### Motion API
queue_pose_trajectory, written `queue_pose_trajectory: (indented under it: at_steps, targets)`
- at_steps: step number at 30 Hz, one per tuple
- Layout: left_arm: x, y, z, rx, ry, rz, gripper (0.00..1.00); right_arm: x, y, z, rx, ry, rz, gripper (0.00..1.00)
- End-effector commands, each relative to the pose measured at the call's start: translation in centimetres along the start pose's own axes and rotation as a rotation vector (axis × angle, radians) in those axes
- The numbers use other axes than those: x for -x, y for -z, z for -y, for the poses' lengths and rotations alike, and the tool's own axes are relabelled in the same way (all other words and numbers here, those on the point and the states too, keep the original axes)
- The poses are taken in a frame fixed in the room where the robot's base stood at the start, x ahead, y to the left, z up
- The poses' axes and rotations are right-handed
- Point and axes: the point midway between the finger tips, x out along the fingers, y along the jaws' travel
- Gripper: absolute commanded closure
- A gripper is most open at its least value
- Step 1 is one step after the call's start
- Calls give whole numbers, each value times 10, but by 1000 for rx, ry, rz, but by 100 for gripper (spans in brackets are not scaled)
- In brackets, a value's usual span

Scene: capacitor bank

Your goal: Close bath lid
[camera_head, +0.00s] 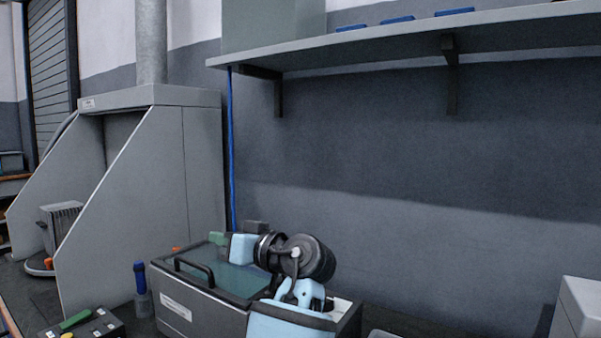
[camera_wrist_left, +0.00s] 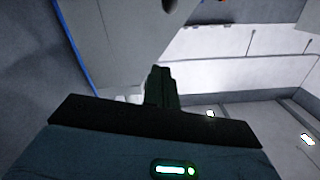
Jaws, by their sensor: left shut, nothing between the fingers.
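The bath (camera_head: 180,307) is a grey box with a white label on its front, standing on the bench in the head view. Its lid (camera_head: 225,280) has a dark frame, a teal clear panel and a black bar handle (camera_head: 195,270) near the front left. The lid lies about flat across the bath's top; a small gap cannot be ruled out. My left gripper (camera_head: 218,238) is at the lid's back edge, shut and empty; contact with the lid cannot be told. Its shut dark fingers show in the left wrist view (camera_wrist_left: 160,88). My arm hides the bath's right part. My right gripper is not in view.
A grey fume hood (camera_head: 150,175) stands to the left. A blue-topped bottle (camera_head: 141,290) stands between it and the bath. A shelf (camera_head: 400,52) runs along the wall above. A dark tray (camera_head: 88,325) is at the front left, a pale box (camera_head: 578,308) at the right.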

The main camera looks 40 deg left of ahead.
Motion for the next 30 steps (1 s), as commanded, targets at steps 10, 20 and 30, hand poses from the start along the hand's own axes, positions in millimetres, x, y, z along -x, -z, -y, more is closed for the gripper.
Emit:
queue_pose_trajectory:
  at_steps: [10, 20, 30]
  targets:
    - [0, 3, 1, 0, -1, 0, 100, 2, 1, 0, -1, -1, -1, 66]
    - [2, 42, 14, 4, -1, 1, 100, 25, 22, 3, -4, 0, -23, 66]
    - [46, 22, 70, 2, -3, 1, 100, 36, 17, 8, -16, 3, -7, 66]
